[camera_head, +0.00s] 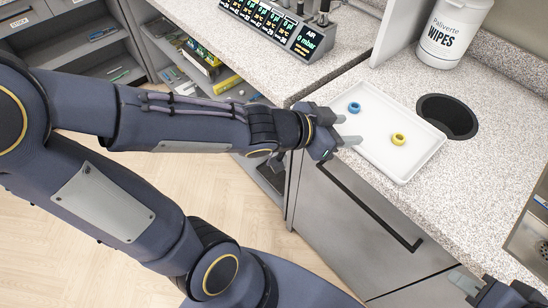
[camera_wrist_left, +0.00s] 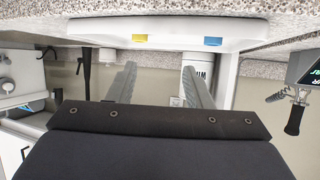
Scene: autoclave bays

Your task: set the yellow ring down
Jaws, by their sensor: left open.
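The yellow ring (camera_head: 398,139) lies on the white tray (camera_head: 402,173), towards its right part. It also shows in the left wrist view (camera_wrist_left: 139,38), on the tray (camera_wrist_left: 172,28). My left gripper (camera_head: 347,130) is open and empty at the tray's left edge, its fingers apart and pointing towards the rings. A clear gap separates the fingertips from the yellow ring. In the left wrist view the two fingers (camera_wrist_left: 158,80) are spread with nothing between them. My right gripper (camera_head: 497,284) is partly in view at the bottom right, fingers apart, and appears empty.
A blue ring (camera_head: 354,107) lies on the tray's far left part. A round dark hole (camera_head: 447,116) in the speckled counter is just right of the tray. A wipes tub (camera_head: 453,35) stands behind. A display panel (camera_head: 275,25) sits at the back left.

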